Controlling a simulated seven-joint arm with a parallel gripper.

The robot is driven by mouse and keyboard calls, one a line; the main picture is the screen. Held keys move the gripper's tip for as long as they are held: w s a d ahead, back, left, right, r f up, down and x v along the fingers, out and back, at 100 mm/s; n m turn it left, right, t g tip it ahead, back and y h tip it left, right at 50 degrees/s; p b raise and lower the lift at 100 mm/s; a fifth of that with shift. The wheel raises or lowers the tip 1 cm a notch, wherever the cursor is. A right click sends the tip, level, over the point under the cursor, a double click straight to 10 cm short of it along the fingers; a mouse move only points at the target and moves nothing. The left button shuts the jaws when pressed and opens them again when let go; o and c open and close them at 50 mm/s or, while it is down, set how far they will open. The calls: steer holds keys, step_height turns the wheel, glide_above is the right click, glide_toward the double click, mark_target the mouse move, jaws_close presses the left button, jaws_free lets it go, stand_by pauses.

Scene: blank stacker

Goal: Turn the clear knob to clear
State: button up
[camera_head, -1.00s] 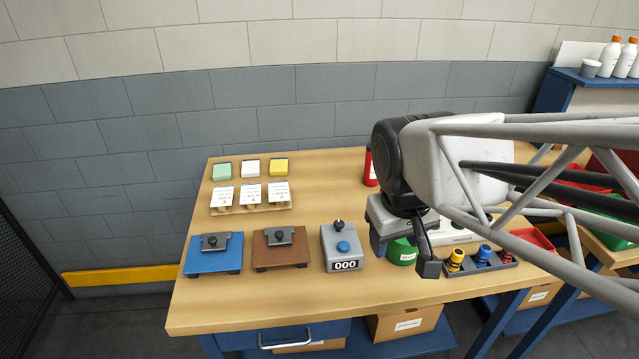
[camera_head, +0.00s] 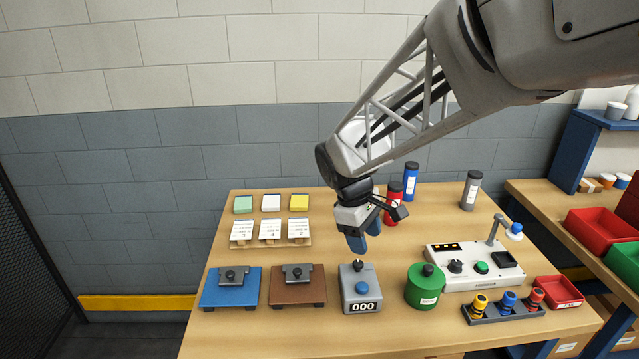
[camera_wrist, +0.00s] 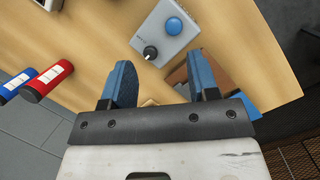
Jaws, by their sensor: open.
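A grey counter box (camera_head: 360,284) with a blue button (camera_head: 361,288) and a display reading 000 stands on the bench. A small black knob (camera_head: 358,266) sits at its back; I take this as the clear knob, though its label is too small to read. My gripper (camera_head: 365,236) is open and empty, above and just behind the box, apart from it. In the wrist view the box (camera_wrist: 177,28) lies beyond the fingertips (camera_wrist: 159,62), and the black knob (camera_wrist: 150,52) with a light pointer line shows between the two blue fingers.
A blue fixture (camera_head: 230,290) and a brown fixture (camera_head: 297,288) stand left of the box. A green canister (camera_head: 424,290) stands close on its right, beside a white control panel (camera_head: 470,268). A red bottle (camera_head: 392,207) stands near my gripper.

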mark_target(358, 263)
steer(key=w+a+f+n+h, duration=0.1)
steer(key=w+a+f+n, duration=0.2)
steer(key=w, duration=0.3)
steer(key=shift+w+f+g, duration=0.35)
steer(key=shift+f+g, duration=0.05)
steer(key=shift+f, duration=0.35)
steer(key=shift+x, duration=3.9)
steer(key=shift+d, duration=0.15)
steer(key=c, duration=0.9)
